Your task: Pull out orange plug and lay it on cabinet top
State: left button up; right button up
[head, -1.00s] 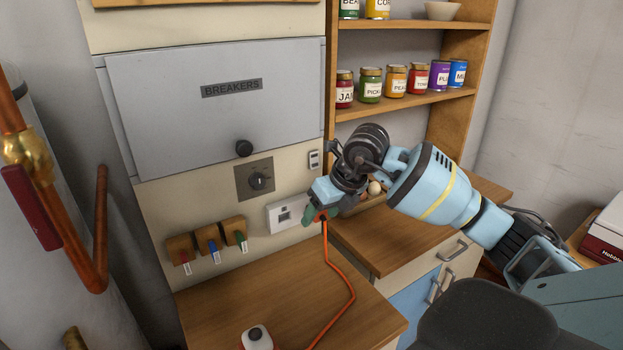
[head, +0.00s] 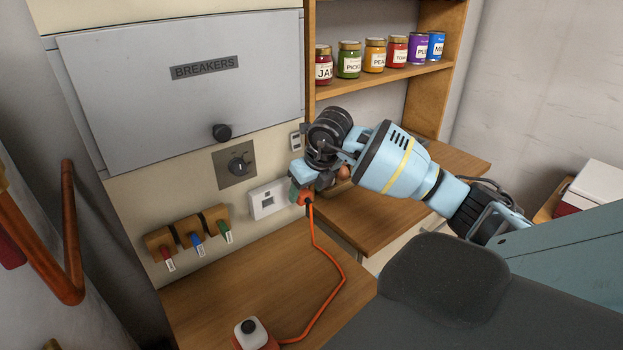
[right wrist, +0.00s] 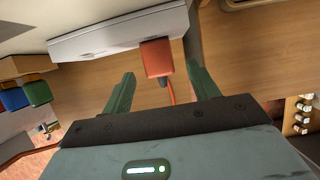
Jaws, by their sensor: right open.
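The orange plug (head: 305,197) is at the right end of the white socket plate (head: 266,200) on the wall, with its orange cord hanging down. In the right wrist view the plug (right wrist: 156,58) meets the plate (right wrist: 120,32). My right gripper (right wrist: 160,88) is open, its two green fingers apart on either side of the plug's line, with the plug slightly beyond the fingertips. In the head view my right gripper (head: 298,188) partly covers the plug. The wooden cabinet top (head: 215,295) lies below the socket. My left gripper is not in view.
The cord runs to a white-capped object (head: 250,330) at the cabinet top's front. The middle of the cabinet top is clear.

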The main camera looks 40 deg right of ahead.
jog(key=shift+x, duration=0.85)
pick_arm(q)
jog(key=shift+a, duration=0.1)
pick_arm(e)
jog(key=c, duration=1.1)
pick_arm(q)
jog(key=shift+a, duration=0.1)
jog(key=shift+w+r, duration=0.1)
pick_arm(e)
jog(key=shift+s+r, duration=0.1)
jog(key=shift+s, duration=0.15)
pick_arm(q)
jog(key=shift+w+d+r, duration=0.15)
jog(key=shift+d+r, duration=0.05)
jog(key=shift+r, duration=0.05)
pick_arm(e)
jog(key=shift+s+a, duration=0.1)
jog(key=shift+s, duration=0.25)
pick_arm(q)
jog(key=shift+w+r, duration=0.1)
pick_arm(e)
jog(key=shift+s, duration=0.1)
